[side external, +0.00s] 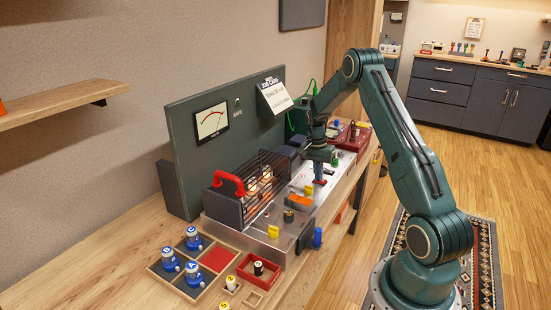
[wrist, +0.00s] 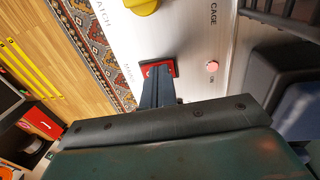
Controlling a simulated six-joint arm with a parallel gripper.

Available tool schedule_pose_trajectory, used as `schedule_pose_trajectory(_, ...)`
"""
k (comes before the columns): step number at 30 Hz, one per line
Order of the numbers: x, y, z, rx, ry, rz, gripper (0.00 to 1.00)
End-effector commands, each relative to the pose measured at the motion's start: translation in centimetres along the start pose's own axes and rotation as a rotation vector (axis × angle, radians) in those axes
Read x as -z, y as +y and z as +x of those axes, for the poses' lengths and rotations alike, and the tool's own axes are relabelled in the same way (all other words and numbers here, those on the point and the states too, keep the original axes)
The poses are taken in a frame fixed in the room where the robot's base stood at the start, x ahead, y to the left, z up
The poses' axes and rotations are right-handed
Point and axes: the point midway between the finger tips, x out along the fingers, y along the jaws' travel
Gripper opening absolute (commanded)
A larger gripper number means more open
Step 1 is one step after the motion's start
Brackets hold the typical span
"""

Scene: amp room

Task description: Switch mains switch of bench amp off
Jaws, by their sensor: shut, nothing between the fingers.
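The bench amp (side external: 262,231) is a metal chassis on the wooden bench, with glowing tubes inside a black cage (side external: 255,196) with a red handle. The mains switch (wrist: 174,66) shows as a red and black plate beside lettering that reads like MAINS; its lever is hidden behind my fingers. My gripper (side external: 319,181) is shut and empty, pointing down at the amp's top. In the wrist view, my gripper (wrist: 157,76) has its fingertips over the switch plate; I cannot tell whether they touch it. A pinkish lamp (wrist: 212,66) marked ON sits beside it.
Yellow knobs (side external: 273,231) and an orange part (side external: 299,200) stand on the amp's top. A grey panel with a meter (side external: 211,122) stands behind.

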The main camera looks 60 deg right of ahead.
Motion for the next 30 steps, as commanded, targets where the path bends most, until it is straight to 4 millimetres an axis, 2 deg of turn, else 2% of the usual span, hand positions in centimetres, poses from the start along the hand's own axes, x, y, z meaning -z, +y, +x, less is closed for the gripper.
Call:
schedule_pose_trajectory(5,0.1,0.0,-0.8,0.001,0.002,0.001,0.00)
schedule_pose_trajectory(11,0.1,-0.1,-3.0,0.004,0.004,0.000,0.00)
schedule_pose_trajectory(24,0.1,-0.1,-10.4,0.004,0.004,0.001,0.00)
schedule_pose_trajectory(30,0.0,-0.1,-12.9,0.003,0.003,-0.001,0.00)
